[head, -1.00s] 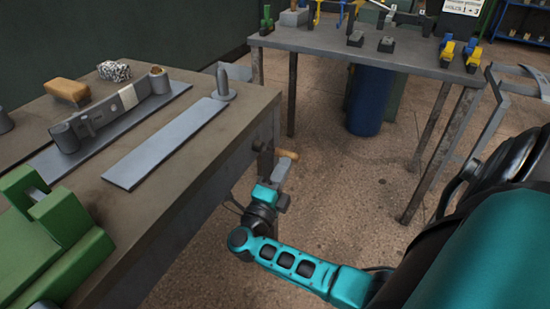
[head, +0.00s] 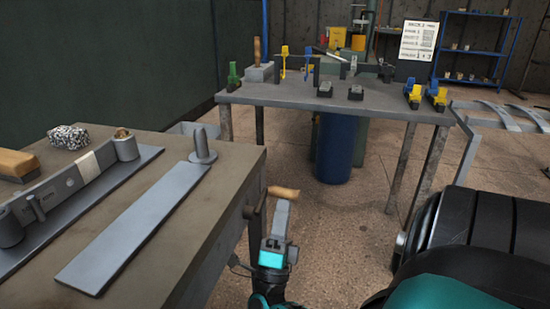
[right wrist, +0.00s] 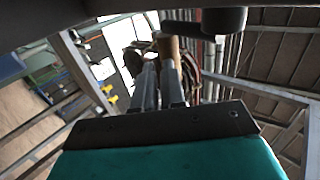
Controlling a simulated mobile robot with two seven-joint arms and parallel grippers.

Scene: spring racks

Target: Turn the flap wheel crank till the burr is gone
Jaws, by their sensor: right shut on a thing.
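The crank (head: 257,210) sits at the side edge of the near bench, with a dark arm and a short wooden handle (head: 284,192). My right gripper (head: 282,204) comes up from below and is shut on the wooden handle. In the right wrist view its grey fingers (right wrist: 158,82) close at the handle (right wrist: 168,48), beside the dark crank arm (right wrist: 225,22). On the bench lies a grey bar (head: 65,185) with a pale band and a round eye (head: 124,145) with something brown inside. I cannot make out a burr. My left gripper is out of view.
A flat grey plate (head: 135,230) with an upright post (head: 201,145) lies on the near bench (head: 215,215). A brush-like wooden block (head: 15,165) and a speckled lump (head: 68,137) are behind. A second table (head: 340,103) holds small tools, with a blue bin (head: 338,150) beneath.

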